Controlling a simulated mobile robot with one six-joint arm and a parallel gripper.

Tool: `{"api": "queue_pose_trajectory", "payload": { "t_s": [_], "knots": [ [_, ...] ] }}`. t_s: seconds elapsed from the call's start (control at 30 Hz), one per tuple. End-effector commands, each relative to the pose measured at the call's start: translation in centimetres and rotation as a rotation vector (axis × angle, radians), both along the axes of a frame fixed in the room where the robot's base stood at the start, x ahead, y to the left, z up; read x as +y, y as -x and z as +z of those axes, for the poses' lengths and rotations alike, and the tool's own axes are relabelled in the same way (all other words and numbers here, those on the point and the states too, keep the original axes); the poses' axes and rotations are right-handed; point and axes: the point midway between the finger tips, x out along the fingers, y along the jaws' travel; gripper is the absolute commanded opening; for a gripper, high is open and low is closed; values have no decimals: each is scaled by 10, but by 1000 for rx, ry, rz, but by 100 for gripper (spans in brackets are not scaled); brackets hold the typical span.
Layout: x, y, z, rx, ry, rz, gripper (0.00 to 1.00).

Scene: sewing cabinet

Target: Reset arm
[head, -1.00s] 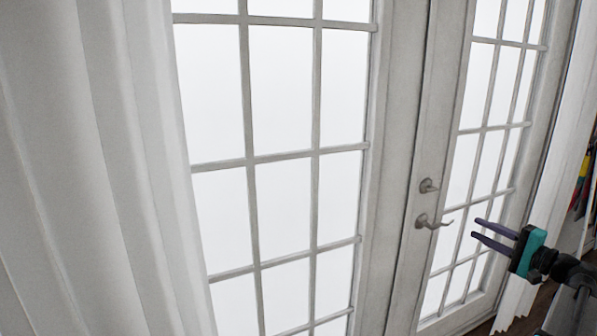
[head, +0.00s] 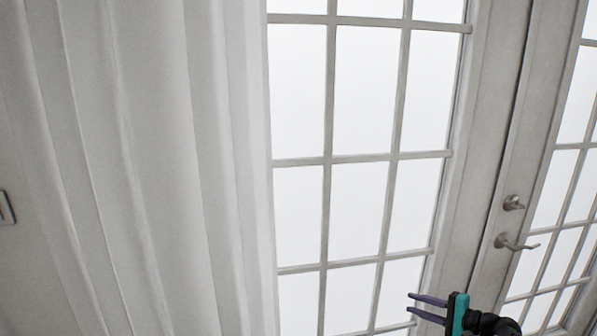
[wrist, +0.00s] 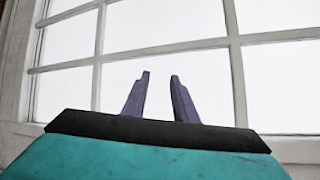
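My gripper (head: 411,303) is at the bottom right of the head view, in front of the lower panes of the glass door. It has a teal body and two purple fingers that point left. In the wrist view my gripper (wrist: 158,76) shows its two fingers apart with nothing between them. The door's white panes and grey bars are behind the fingers there. No sewing cabinet is in view.
A double glass door (head: 327,200) with grey bars fills the right side, with a metal lever handle (head: 515,242) and a lock knob above it. A long white curtain (head: 150,150) hangs at the left. A wall plate (head: 6,207) is at the left edge.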

Motion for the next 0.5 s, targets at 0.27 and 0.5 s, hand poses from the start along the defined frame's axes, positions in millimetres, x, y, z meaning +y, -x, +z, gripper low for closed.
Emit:
{"api": "queue_pose_trajectory", "payload": {
  "t_s": [0.27,0.5],
  "knots": [
    [110,21,-91,149,54,169,26],
    [192,65,-166,277,137,322,26]
  ]
}}
